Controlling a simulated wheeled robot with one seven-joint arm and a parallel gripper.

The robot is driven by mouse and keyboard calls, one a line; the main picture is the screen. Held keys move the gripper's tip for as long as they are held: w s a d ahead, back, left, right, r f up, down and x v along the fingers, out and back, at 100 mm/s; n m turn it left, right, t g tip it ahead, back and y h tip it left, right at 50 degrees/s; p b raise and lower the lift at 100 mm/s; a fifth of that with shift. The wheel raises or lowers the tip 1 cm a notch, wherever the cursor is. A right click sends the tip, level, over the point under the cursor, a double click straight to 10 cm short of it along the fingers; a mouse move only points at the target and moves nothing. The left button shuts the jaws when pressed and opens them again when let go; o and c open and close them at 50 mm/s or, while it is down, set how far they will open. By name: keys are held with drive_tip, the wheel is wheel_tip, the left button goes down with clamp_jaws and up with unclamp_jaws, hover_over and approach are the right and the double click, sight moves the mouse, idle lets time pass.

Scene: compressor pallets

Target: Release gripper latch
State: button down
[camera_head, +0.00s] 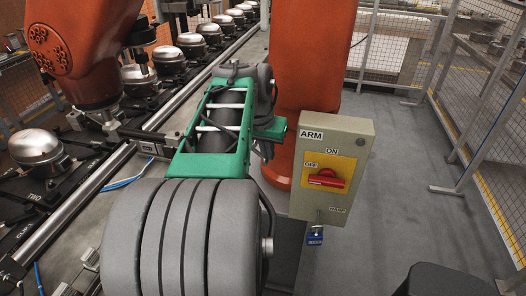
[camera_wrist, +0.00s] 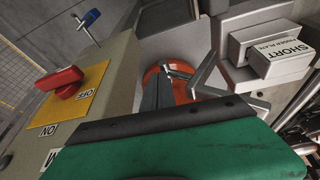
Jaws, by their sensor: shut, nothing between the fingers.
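I cannot pick out a gripper latch for certain in either view. An orange industrial robot (camera_head: 80,45) at the left has a dark metal tool (camera_head: 100,115) at its end, above the compressor line. My gripper (camera_wrist: 163,76) shows in the wrist view as grey fingers close together, shut and empty, past the green edge of my own arm. Beyond them are an orange round part and a bent metal lever (camera_wrist: 207,76); I cannot tell if they touch.
A control box (camera_head: 318,199) marked ARM, with a red switch (camera_head: 326,179) and a blue padlock (camera_head: 314,236), stands right of my arm. An orange column (camera_head: 312,60) stands behind. Compressors (camera_head: 35,147) line the left. Open floor (camera_head: 400,190) and mesh fencing lie right.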

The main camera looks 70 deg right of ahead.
drive_tip(key=shift+s+f+b, duration=0.2)
drive_tip(key=shift+f+b, duration=0.15)
drive_tip(key=shift+f, duration=0.15)
drive_tip(key=shift+s+f+b, duration=0.2)
drive_tip(key=shift+f+b, duration=0.1)
drive_tip(key=shift+f, duration=0.25)
drive_tip(key=v, duration=0.7)
drive_tip(key=shift+r+p, duration=0.35)
drive_tip(key=shift+r, duration=0.05)
